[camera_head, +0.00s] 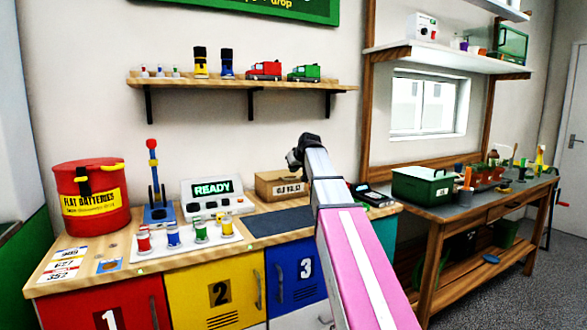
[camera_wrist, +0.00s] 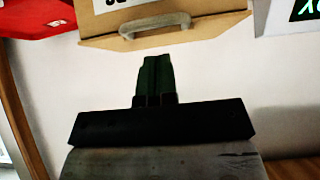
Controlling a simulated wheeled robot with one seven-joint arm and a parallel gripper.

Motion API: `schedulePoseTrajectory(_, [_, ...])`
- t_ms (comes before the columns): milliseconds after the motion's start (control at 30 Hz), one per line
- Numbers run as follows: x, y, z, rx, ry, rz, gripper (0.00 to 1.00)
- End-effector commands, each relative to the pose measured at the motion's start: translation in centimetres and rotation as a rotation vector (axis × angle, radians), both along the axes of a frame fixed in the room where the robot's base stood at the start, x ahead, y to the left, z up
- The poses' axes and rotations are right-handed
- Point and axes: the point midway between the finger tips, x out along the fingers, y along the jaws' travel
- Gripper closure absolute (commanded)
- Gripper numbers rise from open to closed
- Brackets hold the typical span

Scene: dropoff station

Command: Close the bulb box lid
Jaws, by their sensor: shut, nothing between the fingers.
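The tan cardboard bulb box (camera_head: 275,188) stands at the back of the workbench, partly hidden by my arm. Its front carries a white label. The lid seems to lie low across the top, but I cannot tell if it is fully shut. In the wrist view, which looks upside down, the box (camera_wrist: 105,22) shows at the top with a grey handle (camera_wrist: 155,24) at the edge of a tan panel. My gripper (camera_head: 294,162) is above the box in the head view. Its fingers (camera_wrist: 156,62) are together and empty, pointing toward the handle with a visible gap.
A panel reading READY (camera_head: 212,195) stands left of the box. Coloured bulbs on a tray (camera_head: 190,236), a blue stand (camera_head: 158,210) and a red battery bin (camera_head: 90,198) are further left. A dark mat (camera_head: 278,222) lies clear in front of the box. A wooden shelf (camera_head: 230,83) hangs above.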

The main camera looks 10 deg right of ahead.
Motion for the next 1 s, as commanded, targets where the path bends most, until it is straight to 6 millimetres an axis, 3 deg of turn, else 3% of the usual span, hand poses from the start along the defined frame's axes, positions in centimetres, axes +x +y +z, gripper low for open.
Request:
schedulePoseTrajectory(333, [-0.7,-0.2,-3.1,0.000,0.001,-0.001,1.00])
schedulePoseTrajectory(633, [-0.6,-0.2,-3.2,0.000,0.000,0.000,1.00])
schedulePoseTrajectory(833, [-0.5,-0.1,-2.3,0.000,-0.001,0.000,1.00])
schedulePoseTrajectory(1000, [-0.2,0.3,0.5,0.000,-0.002,0.001,1.00])
